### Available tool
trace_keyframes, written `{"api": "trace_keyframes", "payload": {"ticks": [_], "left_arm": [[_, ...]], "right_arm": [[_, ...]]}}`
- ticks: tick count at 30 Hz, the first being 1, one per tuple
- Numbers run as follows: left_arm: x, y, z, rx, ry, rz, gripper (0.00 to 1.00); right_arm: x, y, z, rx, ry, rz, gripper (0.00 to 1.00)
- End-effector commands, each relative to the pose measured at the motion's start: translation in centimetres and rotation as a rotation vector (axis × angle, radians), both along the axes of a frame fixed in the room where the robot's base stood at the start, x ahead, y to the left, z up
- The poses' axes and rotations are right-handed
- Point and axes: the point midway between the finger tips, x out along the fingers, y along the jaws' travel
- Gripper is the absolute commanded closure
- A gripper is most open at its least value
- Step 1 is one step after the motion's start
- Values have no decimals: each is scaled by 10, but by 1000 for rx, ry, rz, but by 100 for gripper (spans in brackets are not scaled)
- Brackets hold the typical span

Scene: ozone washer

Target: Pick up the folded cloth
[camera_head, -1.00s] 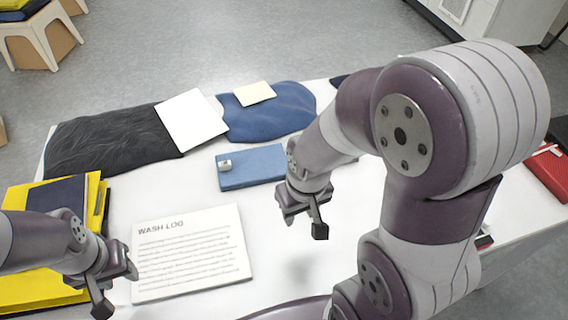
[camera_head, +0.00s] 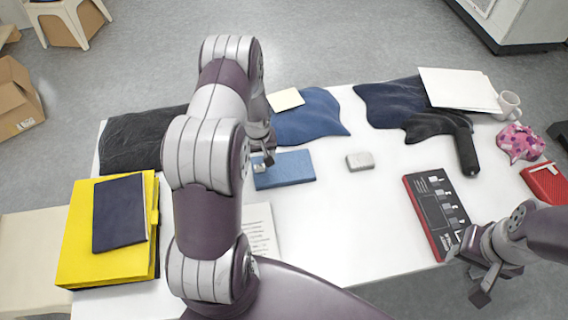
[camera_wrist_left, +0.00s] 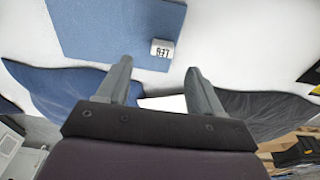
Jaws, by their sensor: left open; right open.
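A flat blue rectangle (camera_head: 290,172), which looks like the folded cloth, lies mid-table. In the left wrist view (camera_wrist_left: 95,22) it fills the upper left, with a small white lettered piece (camera_wrist_left: 162,48) at its corner. My left gripper (camera_head: 263,156) is open and empty by the cloth's left end, and my arm hides part of that area. In the wrist view its open fingers (camera_wrist_left: 158,80) point toward the cloth's edge. My right gripper (camera_head: 468,277) is open and empty at the lower right, beside the red-and-black case.
A crumpled blue cloth (camera_head: 312,117) with a yellow note lies behind. A small grey block (camera_head: 360,161) sits to the right. A red-and-black case (camera_head: 420,210), a yellow folder (camera_head: 80,235) and a partly hidden white sheet (camera_head: 263,232) flank bare table.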

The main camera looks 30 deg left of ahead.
Motion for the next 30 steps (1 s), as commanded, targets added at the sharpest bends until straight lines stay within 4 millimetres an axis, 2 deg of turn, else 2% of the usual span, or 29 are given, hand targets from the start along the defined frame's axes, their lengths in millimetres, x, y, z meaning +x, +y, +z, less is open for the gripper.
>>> {"api": "trace_keyframes", "payload": {"ticks": [5,8,12,19,20,25,26,30], "left_arm": [[0,2,-20,0,2,-2,34],[-1,5,-38,-1,3,-2,34],[2,7,-60,0,0,-3,34],[3,7,-63,1,-3,-3,34],[3,7,-63,1,-2,-3,41],[3,7,-63,1,-2,-3,96],[3,7,-63,1,-2,-3,100],[4,7,-63,1,-3,-3,100]], "right_arm": [[0,0,8,0,0,0,57],[0,0,18,0,-1,0,57],[0,0,18,0,-1,0,57],[0,0,18,0,-1,0,57],[0,0,17,0,-1,0,57],[0,0,18,0,-1,0,57],[0,0,18,0,-1,0,57],[0,0,18,0,-1,0,57]]}}
